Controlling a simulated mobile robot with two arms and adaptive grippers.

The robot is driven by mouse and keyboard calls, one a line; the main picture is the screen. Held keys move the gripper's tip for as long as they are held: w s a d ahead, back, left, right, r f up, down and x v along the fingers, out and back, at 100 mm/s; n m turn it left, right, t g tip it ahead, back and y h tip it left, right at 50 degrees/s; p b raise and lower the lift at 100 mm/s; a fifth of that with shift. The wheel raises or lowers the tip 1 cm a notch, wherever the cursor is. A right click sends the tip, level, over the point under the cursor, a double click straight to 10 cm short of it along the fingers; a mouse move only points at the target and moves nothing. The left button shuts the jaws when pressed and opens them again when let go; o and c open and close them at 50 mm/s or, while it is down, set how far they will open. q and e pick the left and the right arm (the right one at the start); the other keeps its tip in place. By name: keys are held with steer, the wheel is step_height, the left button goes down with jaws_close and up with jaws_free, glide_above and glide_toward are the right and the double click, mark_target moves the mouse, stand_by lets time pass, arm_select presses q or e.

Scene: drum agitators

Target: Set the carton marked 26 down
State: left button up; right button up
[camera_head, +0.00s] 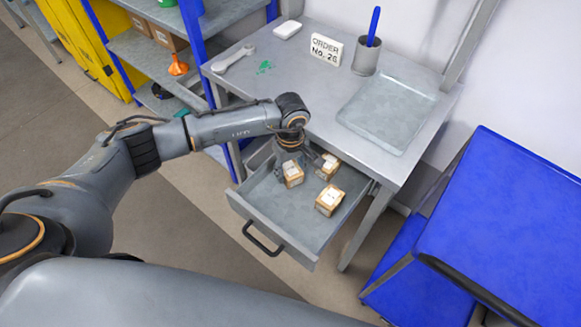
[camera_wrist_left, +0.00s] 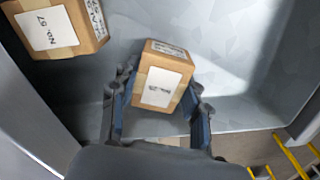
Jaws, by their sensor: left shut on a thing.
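My left gripper (camera_head: 290,158) reaches down into the open drawer (camera_head: 294,238) under the workbench. It is shut on a small brown carton with a white label (camera_head: 293,175). In the left wrist view this held carton (camera_wrist_left: 162,78) sits between the fingers, slightly tilted in the picture. Its marking is too small and turned to read surely as 26. I cannot tell whether its base touches the drawer floor. Two similar cartons stand in the drawer, one behind (camera_head: 329,166) and one to the right (camera_head: 329,201). My right gripper is not in view.
A blue cabinet (camera_head: 505,225) stands at right. The drawer's front part is bare.

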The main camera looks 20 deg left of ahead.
mark_target(291, 168)
arm_select(q)
steer(key=shift+f, duration=0.15)
steer(key=o, duration=1.2)
steer(key=shift+o, duration=0.2)
steer(key=shift+r, duration=0.35)
step_height(291, 168, up, 12)
steer(key=b, duration=0.3)
steer(key=shift+f, duration=0.15)
